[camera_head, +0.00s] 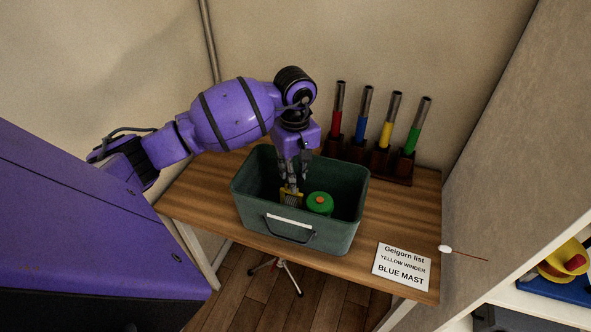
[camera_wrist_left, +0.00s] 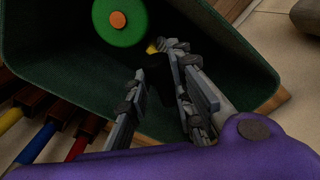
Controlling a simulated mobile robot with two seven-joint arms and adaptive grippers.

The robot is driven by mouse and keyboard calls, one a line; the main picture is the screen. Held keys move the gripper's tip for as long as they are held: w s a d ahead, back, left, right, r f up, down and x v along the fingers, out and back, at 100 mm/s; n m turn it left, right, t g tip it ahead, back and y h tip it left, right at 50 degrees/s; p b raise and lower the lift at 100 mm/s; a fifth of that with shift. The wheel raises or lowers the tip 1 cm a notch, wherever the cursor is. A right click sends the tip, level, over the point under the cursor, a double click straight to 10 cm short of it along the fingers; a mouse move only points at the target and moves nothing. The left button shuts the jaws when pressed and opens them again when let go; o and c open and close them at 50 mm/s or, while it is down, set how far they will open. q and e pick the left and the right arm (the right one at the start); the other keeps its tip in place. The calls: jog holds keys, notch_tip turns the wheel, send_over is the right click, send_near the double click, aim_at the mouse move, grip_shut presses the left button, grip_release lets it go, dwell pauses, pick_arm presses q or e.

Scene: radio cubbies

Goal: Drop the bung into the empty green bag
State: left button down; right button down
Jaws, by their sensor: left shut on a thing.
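The dark green bag (camera_head: 345,232) is an open, box-like container with a handle and a white label on its front, standing on the wooden table. It is not empty: a green round thing (camera_head: 319,203) with an orange centre is inside it, also in the left wrist view (camera_wrist_left: 131,33). My left gripper (camera_head: 291,188) points down inside the bag, left of the green thing. It is shut on a small yellow thing (camera_head: 290,199), mostly hidden by the fingers; a dark part shows between them in the wrist view. I cannot tell which thing is the bung. My right gripper is not in view.
A rack (camera_head: 375,158) with red, blue, yellow and green tubes stands behind the bag. A printed card (camera_head: 402,267) lies at the table's front right. White shelving (camera_head: 520,310) with a yellow and blue toy is at the right. The table's left end is bare.

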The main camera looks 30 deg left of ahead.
pick_arm(q)
jog(key=c, duration=1.5)
grip_release()
jog(key=shift+o, duration=0.2)
notch_tip(320, 180, up, 12)
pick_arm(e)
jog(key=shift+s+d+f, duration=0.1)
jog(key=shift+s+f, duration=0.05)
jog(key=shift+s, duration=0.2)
